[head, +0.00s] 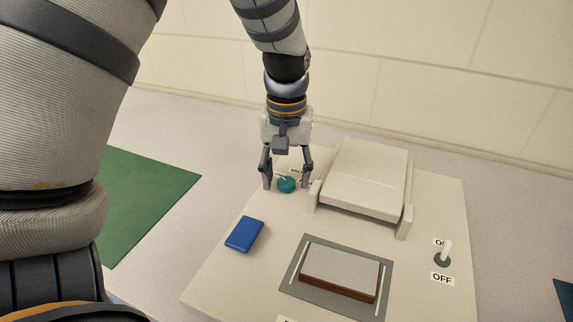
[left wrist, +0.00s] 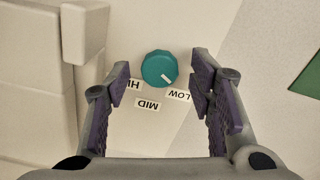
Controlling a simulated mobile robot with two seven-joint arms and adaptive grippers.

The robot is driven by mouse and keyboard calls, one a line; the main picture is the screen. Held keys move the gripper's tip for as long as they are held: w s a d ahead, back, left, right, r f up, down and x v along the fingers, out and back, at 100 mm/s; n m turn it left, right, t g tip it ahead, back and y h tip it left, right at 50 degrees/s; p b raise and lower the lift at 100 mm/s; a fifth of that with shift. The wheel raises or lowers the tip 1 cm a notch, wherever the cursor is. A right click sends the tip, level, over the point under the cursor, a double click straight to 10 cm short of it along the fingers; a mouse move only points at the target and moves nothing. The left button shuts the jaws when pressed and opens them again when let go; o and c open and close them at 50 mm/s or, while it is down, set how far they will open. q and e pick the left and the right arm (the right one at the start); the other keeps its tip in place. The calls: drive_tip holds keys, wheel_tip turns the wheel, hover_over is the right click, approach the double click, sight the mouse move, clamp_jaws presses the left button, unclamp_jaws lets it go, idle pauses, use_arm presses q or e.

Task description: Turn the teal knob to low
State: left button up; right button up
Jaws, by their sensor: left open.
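The teal knob (head: 287,185) sits on the cream machine panel, left of the raised press part. In the left wrist view the knob (left wrist: 158,68) is round, with HI, MID and LOW labels (left wrist: 179,95) around one side. Its white pointer mark points to the lower right there, toward LOW. My left gripper (head: 287,187) is open, pointing down, with one finger on each side of the knob. In the left wrist view the fingers (left wrist: 160,78) show a gap to the knob on both sides. My right gripper is not in view.
The cream press part (head: 367,170) stands close to the right finger. A blue block (head: 245,234) lies on the panel's left side. A brown-edged pad (head: 340,272) sits in front. A toggle switch (head: 446,252) is at the right. A green mat (head: 140,205) lies at the left.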

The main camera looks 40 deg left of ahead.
sight(287, 181)
use_arm(q)
wheel_tip(287, 181, up, 12)
drive_tip(key=shift+f, duration=0.15)
